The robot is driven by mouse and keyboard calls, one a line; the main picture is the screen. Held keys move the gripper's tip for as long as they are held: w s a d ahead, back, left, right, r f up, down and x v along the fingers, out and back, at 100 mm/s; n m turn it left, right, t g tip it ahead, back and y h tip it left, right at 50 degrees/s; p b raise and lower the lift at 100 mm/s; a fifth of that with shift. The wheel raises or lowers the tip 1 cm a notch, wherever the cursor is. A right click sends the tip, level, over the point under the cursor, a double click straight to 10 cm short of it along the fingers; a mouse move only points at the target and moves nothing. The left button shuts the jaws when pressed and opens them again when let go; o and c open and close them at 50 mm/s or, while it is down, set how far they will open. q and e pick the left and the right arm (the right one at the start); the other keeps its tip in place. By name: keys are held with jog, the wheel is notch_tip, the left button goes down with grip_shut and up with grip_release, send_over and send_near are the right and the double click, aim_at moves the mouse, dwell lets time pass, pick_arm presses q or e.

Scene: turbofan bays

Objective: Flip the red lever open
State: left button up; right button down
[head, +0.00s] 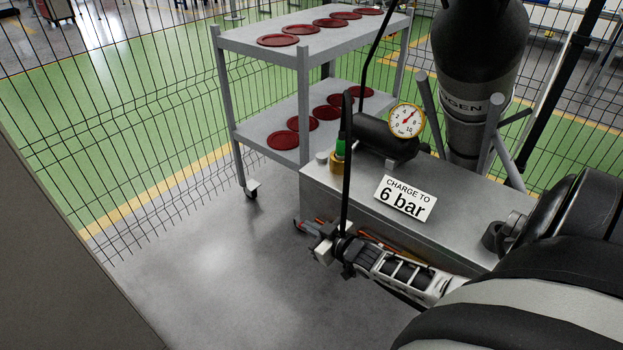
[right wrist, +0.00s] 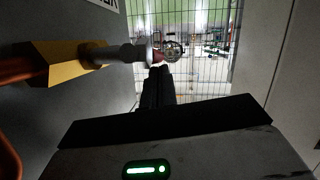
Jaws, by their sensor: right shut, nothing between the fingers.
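A dark red piece (right wrist: 158,57), perhaps part of the red lever, shows at the end of a grey stem in the right wrist view. The stem runs from a brass valve body (right wrist: 65,62) on the side of a grey cabinet. My right gripper (right wrist: 160,70) is shut and empty, its black fingertips just below the red piece; I cannot tell whether they touch. In the head view my right gripper (head: 324,252) is low beside the cabinet's front side. The lever's shape and position are mostly hidden there. My left gripper is not in view.
The grey cabinet (head: 345,190) carries a pressure gauge (head: 406,121) and a "CHARGE TO 6 bar" sign (head: 404,198). Copper-coloured piping (right wrist: 10,150) runs near the valve. A shelf cart (head: 262,110) with red discs and a wire fence (head: 110,130) stand behind. Floor left of the gripper is clear.

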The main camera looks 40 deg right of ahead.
pick_arm(q)
jog(key=p, duration=0.2)
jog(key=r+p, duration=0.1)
jog(key=p, duration=0.1)
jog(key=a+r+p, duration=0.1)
jog(key=p, duration=0.1)
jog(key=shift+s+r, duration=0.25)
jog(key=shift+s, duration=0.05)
pick_arm(e)
jog(key=s+r, duration=0.8)
jog(key=r, duration=0.1)
jog(key=shift+s+a+r, duration=0.35)
jog(key=shift+s+a, duration=0.05)
jog(key=s+a+g, duration=0.4)
jog(key=a+g, duration=0.1)
jog(key=a, duration=0.6)
jog(key=s+a+r+g, duration=0.6)
jog(key=s+a+r, duration=0.1)
jog(key=s, duration=0.4)
jog(key=w+a+f+t+y, duration=0.1)
jog(key=w+a+f+t, duration=0.1)
jog(key=f, duration=0.3)
jog(key=w+a+f+t+y, duration=0.1)
jog(key=w+a+f+t, duration=0.2)
jog(key=f+t, duration=0.1)
jog(key=shift+w+f+y, duration=0.3)
jog(key=shift+f, duration=0.25)
